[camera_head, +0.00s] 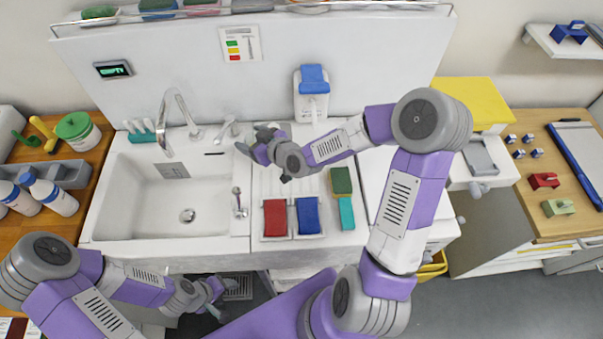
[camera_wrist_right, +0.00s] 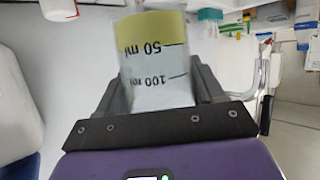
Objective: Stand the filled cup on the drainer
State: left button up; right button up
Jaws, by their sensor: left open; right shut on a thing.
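My right gripper (camera_head: 256,143) is over the boundary between the sink and the white ribbed drainer (camera_head: 285,182). In the right wrist view its jaws (camera_wrist_right: 160,95) are shut around a pale measuring cup (camera_wrist_right: 155,78) with 50 ml and 100 ml marks. The marks read upside down in that view. A yellow band fills the cup's 50 ml end, up to about that mark. In the head view the cup is mostly hidden by the gripper. My left gripper (camera_head: 213,297) is open and empty, low in front of the counter.
A sink (camera_head: 160,205) with a tall tap (camera_head: 170,120) lies left of the drainer. A red block (camera_head: 275,217) and a blue block (camera_head: 307,215) sit at the drainer's front. The drainer's middle looks clear.

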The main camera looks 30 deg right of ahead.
aim_at(251, 134)
jog(key=shift+s+d+r+n+g+y+p, duration=0.35)
jog(key=shift+d+r+n+y+p, duration=0.1)
jog(key=shift+r+n+y+p, duration=0.25)
jog(key=shift+s+d+r+n+g+y+p, duration=0.25)
jog(key=shift+s+d+r+n+y+p, duration=0.1)
jog(key=shift+s+d+n+y+p, duration=0.3)
notch_tip(251, 134, down, 6)
jog(key=shift+r+b, duration=0.15)
jog(key=shift+b, duration=0.55)
jog(key=shift+d+f+b, duration=0.1)
jog(key=shift+f+b, duration=0.2)
jog(key=shift+f, duration=1.9)
pick_arm(q)
jog(key=shift+r, duration=0.7)
jog(key=shift+f, duration=0.1)
pick_arm(e)
jog(key=shift+f, duration=0.2)
jog(key=o, duration=1.2)
